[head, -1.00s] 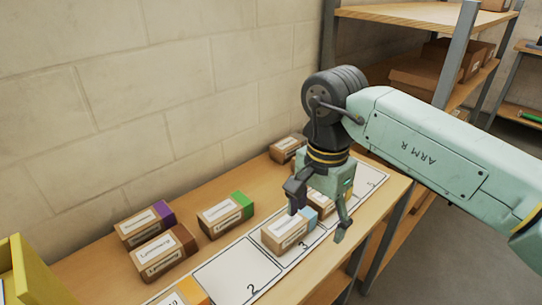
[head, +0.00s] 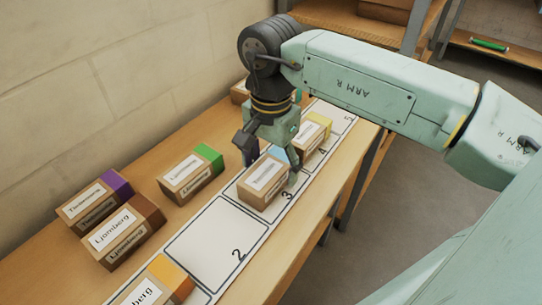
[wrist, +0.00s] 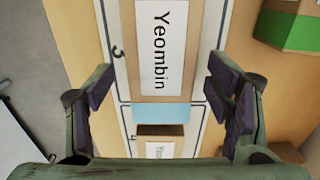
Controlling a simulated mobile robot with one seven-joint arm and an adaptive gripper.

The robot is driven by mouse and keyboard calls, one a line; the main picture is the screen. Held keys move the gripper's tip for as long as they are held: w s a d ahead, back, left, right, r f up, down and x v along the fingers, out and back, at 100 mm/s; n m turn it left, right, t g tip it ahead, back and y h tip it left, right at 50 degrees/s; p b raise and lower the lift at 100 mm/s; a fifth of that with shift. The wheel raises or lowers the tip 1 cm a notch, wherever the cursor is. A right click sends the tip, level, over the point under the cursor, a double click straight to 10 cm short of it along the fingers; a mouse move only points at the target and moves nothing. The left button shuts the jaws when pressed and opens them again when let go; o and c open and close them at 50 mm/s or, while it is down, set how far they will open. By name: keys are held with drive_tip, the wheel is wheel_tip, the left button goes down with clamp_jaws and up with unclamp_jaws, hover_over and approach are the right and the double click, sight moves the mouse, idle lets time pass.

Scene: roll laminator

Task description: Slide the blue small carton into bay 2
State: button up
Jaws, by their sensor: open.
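The blue small carton (head: 262,187) is a brown box with a white label and a light blue end, lying in bay 3. In the wrist view the carton (wrist: 160,10) reads "Yeombin", with its blue end (wrist: 161,113) between my fingers. My gripper (head: 269,164) is open over the blue end, one finger on each side. In the wrist view my gripper (wrist: 160,92) shows a gap to the carton on both sides. Bay 2 (head: 213,240) is an empty outlined white rectangle beside bay 3, towards the lower left.
A carton with an orange end (head: 150,289) lies in the bay beyond bay 2, at the bottom. A yellow-ended carton (head: 313,137) lies in bay 4. Green-ended (head: 190,173), brown-ended (head: 122,236) and purple-ended (head: 92,200) cartons lie behind the strip, near the wall.

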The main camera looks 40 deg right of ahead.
sight(221, 235)
drive_tip(key=shift+f+b, duration=0.35)
drive_tip(key=shift+f, duration=0.65)
drive_tip(key=shift+c, duration=0.5)
drive_tip(key=c, duration=1.2)
drive_tip(key=shift+s+a+b, duration=0.3)
drive_tip(key=shift+s+a, duration=0.45)
drive_tip(key=shift+a, duration=1.6)
drive_tip(key=shift+s+a+b, duration=0.25)
drive_tip(key=shift+s+a, duration=0.55)
drive_tip(key=shift+a, duration=1.6)
drive_tip(key=shift+s+a+b, duration=0.3)
drive_tip(key=shift+s+a, duration=0.45)
drive_tip(key=shift+a, duration=1.6)
drive_tip(key=o, duration=1.3)
drive_tip(key=shift+o, duration=0.4)
drive_tip(key=o, duration=0.4)
drive_tip(key=shift+r, duration=0.1)
